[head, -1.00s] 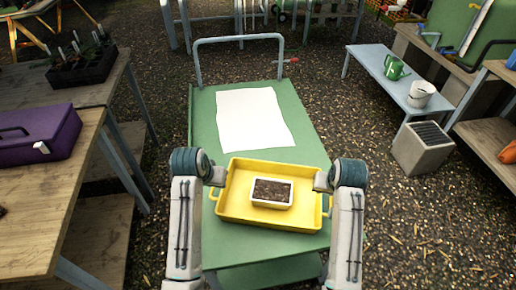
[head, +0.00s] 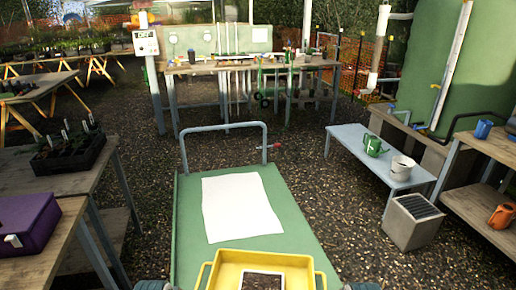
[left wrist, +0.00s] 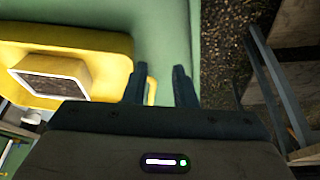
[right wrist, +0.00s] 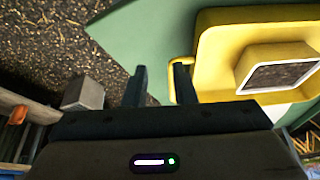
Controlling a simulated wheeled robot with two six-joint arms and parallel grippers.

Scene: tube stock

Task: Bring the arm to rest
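My left gripper (left wrist: 161,88) is open in the left wrist view, its two dark fingers apart beside a handle of the yellow tray (left wrist: 110,42). My right gripper (right wrist: 158,87) is open in the right wrist view, by the tray's other handle. Neither gripper visibly clamps a handle; whether a finger touches one I cannot tell. In the head view both grippers are below the frame, and only bits of my arms show at the bottom edge. The yellow tray (head: 228,258) rests on the green trolley (head: 300,240) and holds a pale container of soil (head: 262,280).
A white sheet (head: 238,207) lies on the trolley beyond the tray. A bench with a purple case (head: 25,222) stands at left. A low blue-grey bench (head: 372,160) and a grey box (head: 412,222) stand at right. Gravel floor lies between.

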